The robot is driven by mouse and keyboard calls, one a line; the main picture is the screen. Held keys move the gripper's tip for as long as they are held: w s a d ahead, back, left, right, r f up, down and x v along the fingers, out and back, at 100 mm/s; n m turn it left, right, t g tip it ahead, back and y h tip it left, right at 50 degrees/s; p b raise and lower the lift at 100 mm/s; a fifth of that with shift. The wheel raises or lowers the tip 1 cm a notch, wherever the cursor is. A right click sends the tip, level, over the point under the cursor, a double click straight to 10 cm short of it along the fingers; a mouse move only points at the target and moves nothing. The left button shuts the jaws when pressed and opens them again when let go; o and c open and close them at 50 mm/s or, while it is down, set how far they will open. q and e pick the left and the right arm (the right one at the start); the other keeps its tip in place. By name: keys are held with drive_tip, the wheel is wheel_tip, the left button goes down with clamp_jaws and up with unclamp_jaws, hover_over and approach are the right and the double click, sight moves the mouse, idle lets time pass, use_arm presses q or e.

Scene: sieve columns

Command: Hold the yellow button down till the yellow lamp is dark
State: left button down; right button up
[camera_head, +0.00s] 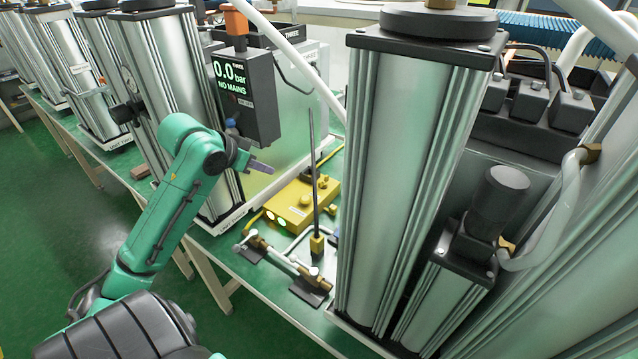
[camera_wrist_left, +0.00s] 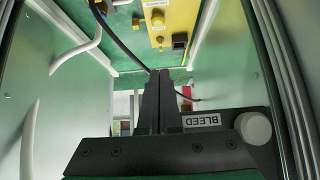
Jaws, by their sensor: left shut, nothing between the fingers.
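Which knob is the yellow button is too small to tell. The box also shows at the top of the left wrist view (camera_wrist_left: 180,15), with a round yellow knob (camera_wrist_left: 157,18) on it. My left gripper (camera_head: 262,167) is shut and empty, raised above and to the left of the box, apart from it. Its dark fingers (camera_wrist_left: 160,75) lie together in the left wrist view. My right gripper is out of view.
A gauge box (camera_head: 245,95) reading 0.0 bar, NO MAINS, stands just behind my left gripper. Tall metal columns (camera_head: 405,170) stand on both sides. A thin dark rod (camera_head: 314,170) rises before the yellow box. White-handled valves (camera_head: 285,262) lie in front.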

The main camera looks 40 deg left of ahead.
use_arm(q)
hover_over(302, 202)
drive_tip(key=f, duration=1.3)
drive_tip(key=shift+w+f+p, duration=0.2)
drive_tip(key=shift+f+p, duration=0.05)
drive_tip(key=shift+p, duration=0.1)
wheel_tip(302, 202, down, 3)
drive_tip(key=shift+s+p, duration=0.1)
drive_tip(key=shift+p, duration=0.2)
drive_tip(key=shift+s+a+f, duration=0.1)
drive_tip(key=shift+f, duration=0.35)
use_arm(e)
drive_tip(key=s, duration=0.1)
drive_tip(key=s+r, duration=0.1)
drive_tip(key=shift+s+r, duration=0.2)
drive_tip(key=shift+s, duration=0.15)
